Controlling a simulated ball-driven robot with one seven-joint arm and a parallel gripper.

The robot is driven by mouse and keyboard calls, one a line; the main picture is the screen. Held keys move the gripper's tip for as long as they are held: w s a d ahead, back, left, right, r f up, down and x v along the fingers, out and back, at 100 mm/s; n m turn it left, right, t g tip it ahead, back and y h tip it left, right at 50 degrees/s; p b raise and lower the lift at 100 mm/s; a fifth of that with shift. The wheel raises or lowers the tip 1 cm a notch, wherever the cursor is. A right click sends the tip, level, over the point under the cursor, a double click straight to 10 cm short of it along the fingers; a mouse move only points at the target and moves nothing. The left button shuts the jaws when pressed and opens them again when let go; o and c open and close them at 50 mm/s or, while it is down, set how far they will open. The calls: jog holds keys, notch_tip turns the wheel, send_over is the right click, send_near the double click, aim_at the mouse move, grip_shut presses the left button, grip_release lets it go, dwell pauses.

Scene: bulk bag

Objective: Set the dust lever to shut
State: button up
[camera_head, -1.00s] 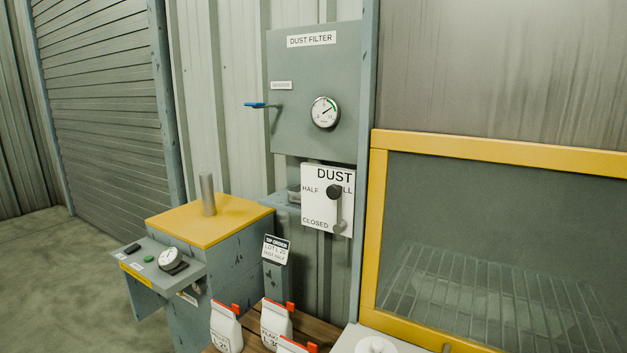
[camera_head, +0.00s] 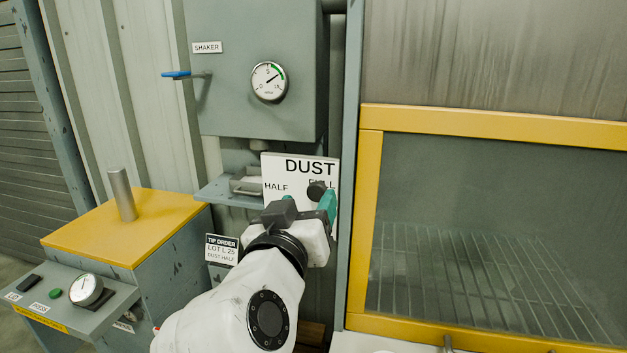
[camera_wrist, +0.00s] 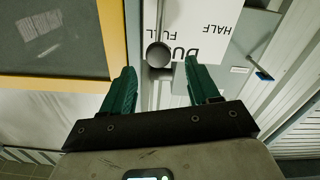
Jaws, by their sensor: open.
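The white DUST panel (camera_head: 299,166) is on the wall below the dust filter box. HALF shows at its left and FULL at its right; my gripper and arm hide its lower part. The lever's round dark knob (camera_head: 317,190) stands by the FULL label. In the wrist view the panel (camera_wrist: 205,25) appears upside down, and the knob (camera_wrist: 158,54) sits between the two green fingertips, a little beyond them. My gripper (camera_wrist: 159,66) is open and empty around the line to the knob. It also shows in the head view (camera_head: 314,203); I cannot tell whether it touches the knob.
The dust filter box (camera_head: 225,95) with a gauge (camera_head: 269,82) and blue-handled shaker lever (camera_head: 177,74) is above. A yellow-framed cabinet (camera_head: 365,220) stands close at the right. A yellow-topped machine (camera_head: 160,220) and a tip order sign (camera_head: 222,249) are at the left.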

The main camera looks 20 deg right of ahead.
aim_at(315, 192)
jog(key=p+x, duration=0.1)
jog(key=x, duration=0.6)
jog(key=shift+d+p, duration=0.1)
jog(key=shift+p, duration=0.3)
grip_shut()
